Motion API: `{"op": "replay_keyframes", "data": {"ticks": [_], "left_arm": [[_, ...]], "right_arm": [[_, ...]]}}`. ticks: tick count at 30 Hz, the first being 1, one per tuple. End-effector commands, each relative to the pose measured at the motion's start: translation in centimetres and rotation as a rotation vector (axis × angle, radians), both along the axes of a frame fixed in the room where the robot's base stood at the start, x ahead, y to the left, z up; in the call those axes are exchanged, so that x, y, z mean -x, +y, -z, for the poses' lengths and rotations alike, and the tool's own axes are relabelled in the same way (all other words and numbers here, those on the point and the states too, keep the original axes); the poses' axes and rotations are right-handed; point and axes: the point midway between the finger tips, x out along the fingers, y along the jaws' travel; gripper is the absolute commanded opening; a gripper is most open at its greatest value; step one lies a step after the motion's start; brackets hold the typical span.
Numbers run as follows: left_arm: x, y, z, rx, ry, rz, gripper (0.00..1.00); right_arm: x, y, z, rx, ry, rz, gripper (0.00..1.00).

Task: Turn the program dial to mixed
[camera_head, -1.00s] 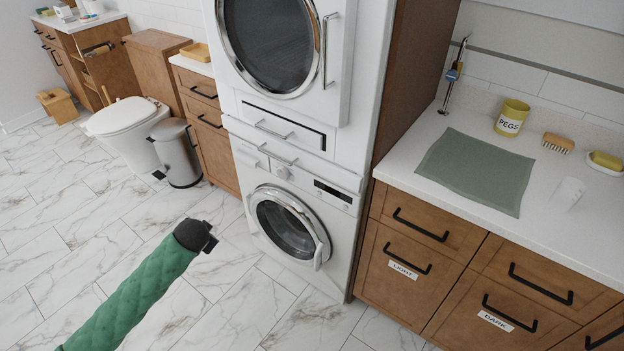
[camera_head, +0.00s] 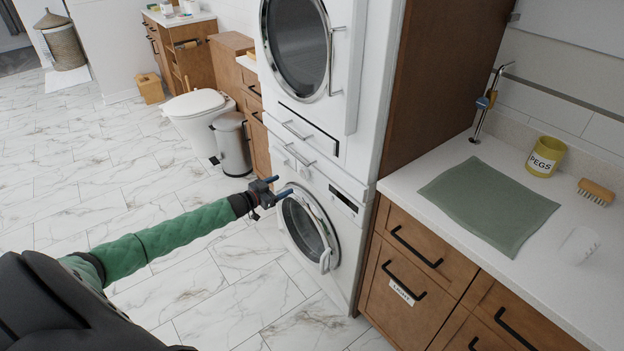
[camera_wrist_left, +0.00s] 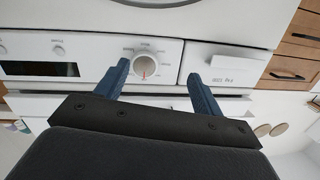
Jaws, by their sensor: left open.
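The program dial (camera_wrist_left: 145,68) is a round, pale knob with a red pointer mark on the white control panel of the washing machine (camera_head: 348,248). In the left wrist view the red mark points down in the picture; the small labels around the dial are too small to read. My left gripper (camera_head: 279,187) is in front of the machine's upper left part in the head view. In the left wrist view its two blue fingers (camera_wrist_left: 158,70) are spread apart, with the dial between them, nearer the left finger. Nothing is held. My right gripper is not in view.
A dark display (camera_wrist_left: 40,69) and the detergent drawer (camera_wrist_left: 224,60) flank the dial. The round door (camera_head: 308,228) is below the panel; a dryer (camera_head: 345,90) is stacked above. A counter (camera_head: 400,185) with wooden drawers stands right. The marble floor (camera_head: 90,160) at left is clear.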

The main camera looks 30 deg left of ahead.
Motion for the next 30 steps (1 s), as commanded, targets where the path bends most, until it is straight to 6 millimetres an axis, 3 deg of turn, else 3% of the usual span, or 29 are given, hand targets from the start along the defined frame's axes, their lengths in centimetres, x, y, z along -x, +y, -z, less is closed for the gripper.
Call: {"op": "replay_keyframes", "data": {"ticks": [4,10,19,21,30], "left_arm": [[0.4,-1.5,-1.7,0.103,-0.06,0.076,0.68],[0.2,-2.0,-2.1,0.159,-0.06,0.089,0.68],[-2.6,-3.1,-2.3,0.158,-0.06,0.088,0.68],[-3.4,-3.4,-2.3,0.159,-0.06,0.088,0.68],[-6.1,-4.6,-2.2,0.158,-0.059,0.088,0.68]], "right_arm": [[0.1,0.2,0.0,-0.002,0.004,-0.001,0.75],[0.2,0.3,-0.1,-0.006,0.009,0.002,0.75],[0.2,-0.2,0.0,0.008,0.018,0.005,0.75],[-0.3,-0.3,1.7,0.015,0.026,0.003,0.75],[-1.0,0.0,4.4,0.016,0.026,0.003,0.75]]}}
